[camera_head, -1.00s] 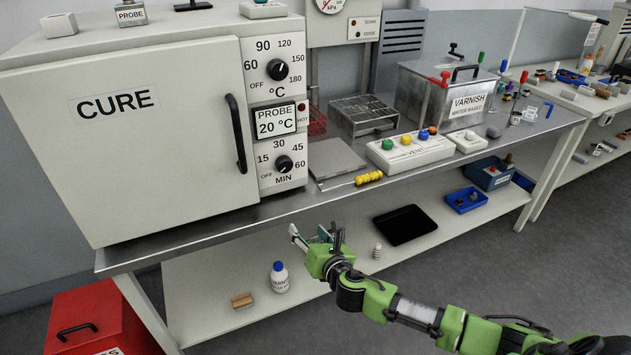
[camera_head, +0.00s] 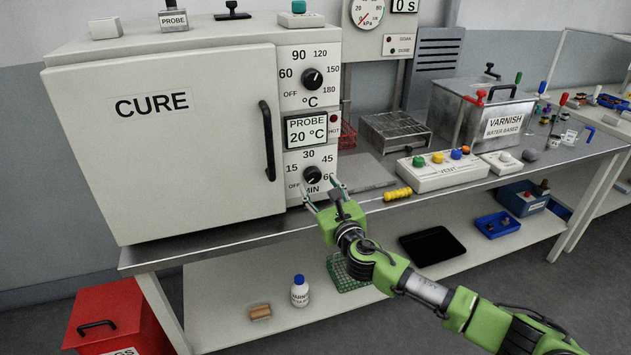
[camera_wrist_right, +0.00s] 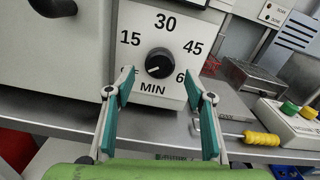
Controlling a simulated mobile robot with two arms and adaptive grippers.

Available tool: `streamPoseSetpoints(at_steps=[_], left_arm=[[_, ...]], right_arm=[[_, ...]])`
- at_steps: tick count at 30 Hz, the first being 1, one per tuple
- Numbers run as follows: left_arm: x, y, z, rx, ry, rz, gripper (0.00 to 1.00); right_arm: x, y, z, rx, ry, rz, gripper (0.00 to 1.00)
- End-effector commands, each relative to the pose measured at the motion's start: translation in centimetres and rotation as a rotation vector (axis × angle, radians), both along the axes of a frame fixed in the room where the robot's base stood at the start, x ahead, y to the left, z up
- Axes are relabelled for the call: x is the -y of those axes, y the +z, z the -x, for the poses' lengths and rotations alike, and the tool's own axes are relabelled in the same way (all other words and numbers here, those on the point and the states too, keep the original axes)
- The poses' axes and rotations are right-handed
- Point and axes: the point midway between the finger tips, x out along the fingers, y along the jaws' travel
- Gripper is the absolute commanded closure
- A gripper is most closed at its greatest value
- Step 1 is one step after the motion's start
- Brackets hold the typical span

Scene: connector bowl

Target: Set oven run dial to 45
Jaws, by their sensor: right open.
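The cure oven (camera_head: 190,140) has a lower MIN dial (camera_head: 312,174), a black round knob on the white panel marked OFF, 15, 30, 45 and 60. In the right wrist view the knob (camera_wrist_right: 159,63) shows a short white mark pointing left and slightly down, toward OFF. My right gripper (camera_head: 319,187) is open in front of the panel, just below the dial. In the right wrist view its teal fingers (camera_wrist_right: 160,97) are spread to either side below the knob, with nothing between them; I see no contact. My left gripper is not in view.
The temperature dial (camera_head: 312,79) and probe display (camera_head: 307,131) sit above. The black door handle (camera_head: 267,140) juts out left of the panel.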

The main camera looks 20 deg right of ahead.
Motion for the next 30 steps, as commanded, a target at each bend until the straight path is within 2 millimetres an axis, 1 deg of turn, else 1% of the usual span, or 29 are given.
streamPoseSetpoints(at_steps=[1,3,9,14,21,23,24,25,26,30], left_arm=[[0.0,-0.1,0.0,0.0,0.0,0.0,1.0],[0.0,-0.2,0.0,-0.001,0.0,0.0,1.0],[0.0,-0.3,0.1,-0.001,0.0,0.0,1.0],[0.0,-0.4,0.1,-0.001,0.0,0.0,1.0],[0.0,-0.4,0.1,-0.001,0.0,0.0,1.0],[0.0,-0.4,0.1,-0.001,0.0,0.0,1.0],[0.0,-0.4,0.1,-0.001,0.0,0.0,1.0],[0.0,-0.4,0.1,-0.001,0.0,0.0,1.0],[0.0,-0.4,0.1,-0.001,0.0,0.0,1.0],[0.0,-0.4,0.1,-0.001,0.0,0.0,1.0]], right_arm=[[-0.1,0.0,-0.9,0.001,-0.001,-0.001,0.51],[-0.1,0.0,-1.8,0.0,0.0,-0.001,0.51],[-0.2,0.0,-3.5,0.0,0.0,-0.001,0.51],[-0.1,-0.1,-3.9,-0.001,0.0,-0.001,0.51],[-0.2,0.0,-3.9,-0.001,0.001,-0.001,0.51],[-0.2,0.0,-3.9,-0.001,0.001,-0.001,0.66],[-0.2,0.0,-3.9,-0.001,0.001,-0.001,0.77],[-0.1,0.0,-3.9,-0.001,0.0,-0.001,0.85],[-0.1,0.0,-3.9,-0.001,0.0,-0.001,0.89],[-0.1,0.0,-3.9,-0.001,0.0,-0.001,0.89]])
